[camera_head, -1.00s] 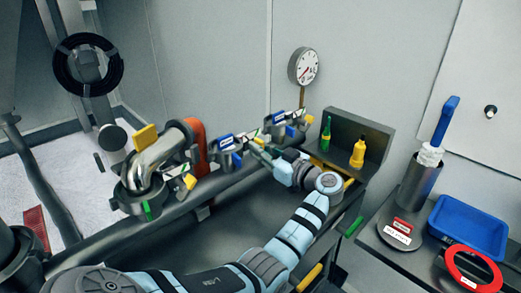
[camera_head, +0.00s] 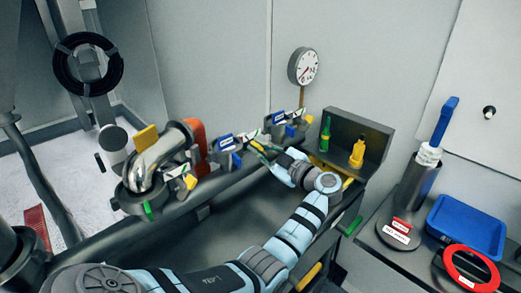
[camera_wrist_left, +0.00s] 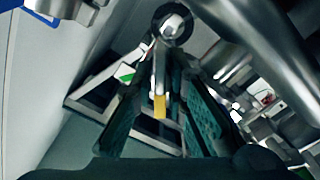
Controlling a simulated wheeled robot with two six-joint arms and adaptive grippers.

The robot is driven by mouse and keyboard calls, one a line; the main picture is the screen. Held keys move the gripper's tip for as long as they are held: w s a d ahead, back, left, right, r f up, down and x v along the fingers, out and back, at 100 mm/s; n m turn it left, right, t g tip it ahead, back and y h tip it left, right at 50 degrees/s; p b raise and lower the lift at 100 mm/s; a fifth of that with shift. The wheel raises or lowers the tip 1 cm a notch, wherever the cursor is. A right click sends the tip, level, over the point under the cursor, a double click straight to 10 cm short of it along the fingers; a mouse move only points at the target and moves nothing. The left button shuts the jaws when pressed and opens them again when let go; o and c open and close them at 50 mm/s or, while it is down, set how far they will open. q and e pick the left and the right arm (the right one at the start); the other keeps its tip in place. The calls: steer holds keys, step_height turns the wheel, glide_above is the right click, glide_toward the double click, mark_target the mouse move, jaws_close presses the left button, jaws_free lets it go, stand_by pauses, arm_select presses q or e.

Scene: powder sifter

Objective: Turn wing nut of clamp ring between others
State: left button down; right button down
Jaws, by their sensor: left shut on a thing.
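Three clamp rings sit in a row along the dark pipe in the head view: a left one (camera_head: 133,200) under the bent metal pipe, a middle one (camera_head: 228,158), and a right one (camera_head: 283,131). My left gripper (camera_head: 261,147) reaches in between the middle and right rings, at the right side of the middle one. In the left wrist view its two fingers (camera_wrist_left: 162,85) are closed around a small metal bolt part with a yellow end (camera_wrist_left: 160,106), which I take to be the wing nut. The fingers hide part of it. My right gripper is not in view.
A dark tray holds a green bottle (camera_head: 325,135) and a yellow bottle (camera_head: 357,153) behind my wrist. At right are a blue tray (camera_head: 467,227), a red ring (camera_head: 452,266) and a grey cylinder (camera_head: 415,185). A gauge (camera_head: 303,66) stands at the back.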

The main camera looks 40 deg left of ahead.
arm_select(q)
steer(key=shift+n, duration=0.5)
steer(key=c, duration=1.7)
jaws_free()
steer(key=d, duration=0.8)
steer(key=s+d, duration=0.1)
steer(key=d, duration=0.3)
